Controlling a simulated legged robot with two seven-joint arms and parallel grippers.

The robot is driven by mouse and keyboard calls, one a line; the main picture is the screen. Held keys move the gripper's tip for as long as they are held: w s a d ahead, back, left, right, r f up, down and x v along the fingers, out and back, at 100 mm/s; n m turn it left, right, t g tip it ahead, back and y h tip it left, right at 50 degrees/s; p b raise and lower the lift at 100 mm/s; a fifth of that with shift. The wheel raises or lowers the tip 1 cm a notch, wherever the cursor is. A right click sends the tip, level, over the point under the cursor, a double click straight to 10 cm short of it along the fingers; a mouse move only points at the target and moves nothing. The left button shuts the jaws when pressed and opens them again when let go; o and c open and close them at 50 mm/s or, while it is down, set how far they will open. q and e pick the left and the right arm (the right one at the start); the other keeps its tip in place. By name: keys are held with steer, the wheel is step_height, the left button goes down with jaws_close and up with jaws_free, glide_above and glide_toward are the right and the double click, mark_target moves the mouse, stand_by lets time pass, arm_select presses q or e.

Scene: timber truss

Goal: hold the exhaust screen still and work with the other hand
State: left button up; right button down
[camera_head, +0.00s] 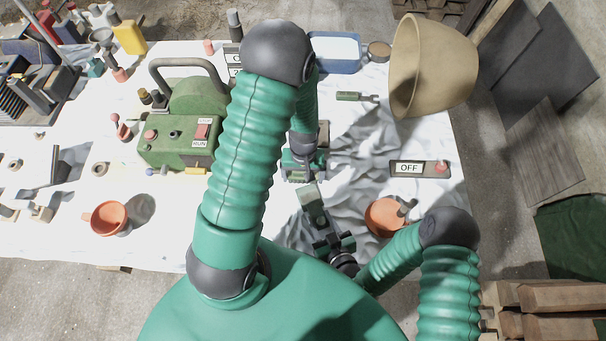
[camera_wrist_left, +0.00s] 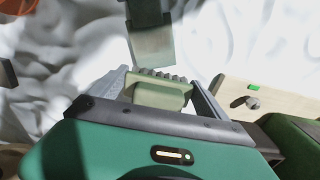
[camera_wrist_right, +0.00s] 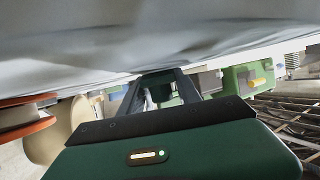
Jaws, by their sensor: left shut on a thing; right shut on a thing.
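My left gripper (camera_head: 303,168) is low over the middle of the white-covered table. In the left wrist view its jaws (camera_wrist_left: 160,88) are shut on a small olive-green block with a toothed edge (camera_wrist_left: 158,93), which may be the exhaust screen. A flat grey-green piece (camera_head: 309,194) with a darker end lies between the two grippers. It also shows just beyond the block in the left wrist view (camera_wrist_left: 152,45); I cannot tell whether they touch. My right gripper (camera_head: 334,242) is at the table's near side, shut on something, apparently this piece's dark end. In the right wrist view its jaws (camera_wrist_right: 162,85) hide most of it.
A green machine with a red switch marked RUN (camera_head: 190,130) stands left. A terracotta bowl (camera_head: 384,217) sits close right of my right gripper. An OFF switch board (camera_head: 420,168), a small green-handled tool (camera_head: 349,96) and a large tan bowl (camera_head: 440,68) are right and behind.

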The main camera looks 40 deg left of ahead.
mark_target(307, 195)
arm_select(q)
steer(key=shift+f, duration=0.9)
